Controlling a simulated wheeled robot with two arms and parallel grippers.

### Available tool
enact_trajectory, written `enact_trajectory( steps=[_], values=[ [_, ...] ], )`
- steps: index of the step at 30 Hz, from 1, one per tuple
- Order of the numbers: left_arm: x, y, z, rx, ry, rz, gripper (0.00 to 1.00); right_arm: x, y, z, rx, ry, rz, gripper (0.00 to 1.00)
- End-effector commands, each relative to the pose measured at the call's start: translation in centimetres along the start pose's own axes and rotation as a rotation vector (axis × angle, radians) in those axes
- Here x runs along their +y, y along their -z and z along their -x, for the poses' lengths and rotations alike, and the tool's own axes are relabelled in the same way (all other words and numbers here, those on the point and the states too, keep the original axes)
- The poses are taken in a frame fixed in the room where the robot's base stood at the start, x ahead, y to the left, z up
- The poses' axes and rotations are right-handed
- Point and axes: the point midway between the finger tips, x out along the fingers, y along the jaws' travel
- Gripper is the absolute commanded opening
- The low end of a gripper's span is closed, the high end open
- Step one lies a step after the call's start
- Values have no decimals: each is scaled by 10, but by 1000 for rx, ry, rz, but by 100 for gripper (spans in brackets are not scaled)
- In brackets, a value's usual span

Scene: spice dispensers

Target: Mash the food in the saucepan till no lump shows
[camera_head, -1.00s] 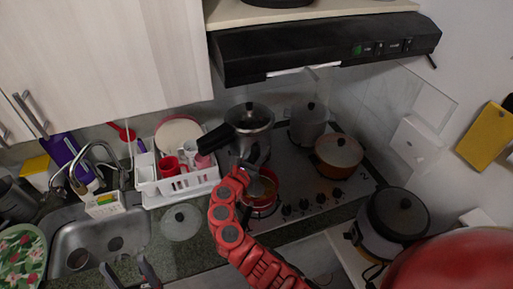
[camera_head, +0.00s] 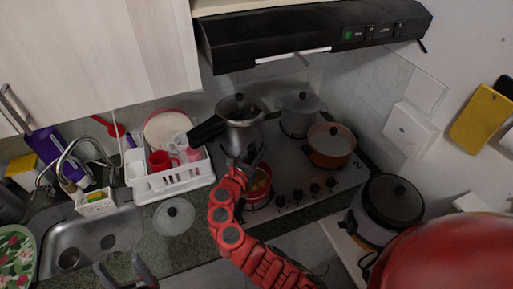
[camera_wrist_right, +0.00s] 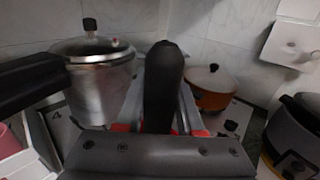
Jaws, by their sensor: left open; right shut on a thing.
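My left gripper (camera_head: 126,272) is open and empty at the bottom, in front of the counter.
A grey pot (camera_head: 299,112) and an orange pot (camera_head: 331,146) stand on other burners. A glass lid (camera_head: 174,216) lies on the counter beside the dish rack (camera_head: 180,182). A rice cooker (camera_head: 392,202) stands right.

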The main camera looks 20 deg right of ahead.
Motion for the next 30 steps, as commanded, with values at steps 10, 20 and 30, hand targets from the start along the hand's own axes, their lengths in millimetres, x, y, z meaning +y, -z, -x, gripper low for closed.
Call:
enact_trajectory(
  steps=[10,20,30],
  values=[
    [0,-1,8,0,0,0,67,0,13,0,-1,0,-1,0],
    [-1,3,-18,0,0,0,67,0,-13,0,-1,-1,-1,0],
    [-1,3,-19,0,0,0,67,0,-32,0,-1,1,1,0]
  ],
)
